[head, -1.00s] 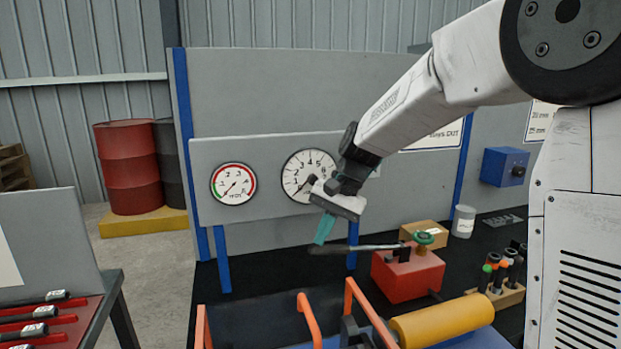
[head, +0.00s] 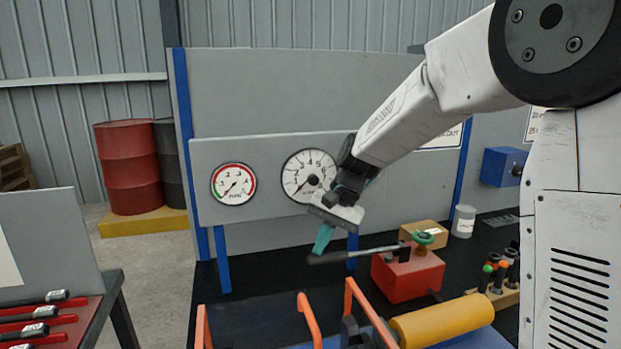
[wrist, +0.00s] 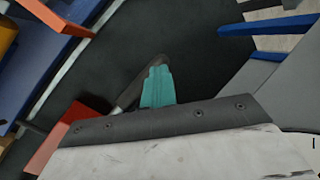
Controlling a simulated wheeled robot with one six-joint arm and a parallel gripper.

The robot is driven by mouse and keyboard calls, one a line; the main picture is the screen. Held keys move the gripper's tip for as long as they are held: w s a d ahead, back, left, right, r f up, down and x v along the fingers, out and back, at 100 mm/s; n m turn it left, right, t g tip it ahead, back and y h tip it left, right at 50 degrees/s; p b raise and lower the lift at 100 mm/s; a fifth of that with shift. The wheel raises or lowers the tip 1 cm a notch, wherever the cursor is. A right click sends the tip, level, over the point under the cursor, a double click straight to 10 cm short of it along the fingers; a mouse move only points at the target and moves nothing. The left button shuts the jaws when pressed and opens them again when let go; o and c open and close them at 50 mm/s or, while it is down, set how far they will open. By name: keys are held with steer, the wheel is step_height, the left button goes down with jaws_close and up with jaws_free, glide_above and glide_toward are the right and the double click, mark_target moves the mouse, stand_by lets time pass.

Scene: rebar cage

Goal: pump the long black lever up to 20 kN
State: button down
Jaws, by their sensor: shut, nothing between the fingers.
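The long black lever (head: 345,256) runs left from the red pump block (head: 410,275), its dark grip end tilted slightly down. My gripper (head: 319,247) has its teal fingers closed together, pointing down over the grip end. The fingertips appear to touch the grip from above, with nothing between them. In the wrist view the lever's grip (wrist: 148,70) shows just beyond and beside the closed fingers (wrist: 157,86). The large white gauge (head: 308,176) has its needle toward the lower left, near the low end. Its lower right edge is close behind my wrist.
A smaller red-rimmed gauge (head: 233,184) is on the same grey panel. A yellow cylinder (head: 442,322) and orange bars (head: 309,322) stand in front. A cardboard box (head: 425,233) is behind the pump.

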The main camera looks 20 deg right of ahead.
steer(key=shift+f, duration=0.25)
steer(key=shift+f, duration=0.45)
steer(key=a+v, duration=0.1)
steer(key=v, duration=0.9)
steer(key=shift+a+r, duration=0.2)
steer(key=shift+r, duration=0.45)
steer(key=shift+f, duration=0.1)
steer(key=shift+a+f, duration=0.3)
steer(key=shift+f, duration=0.3)
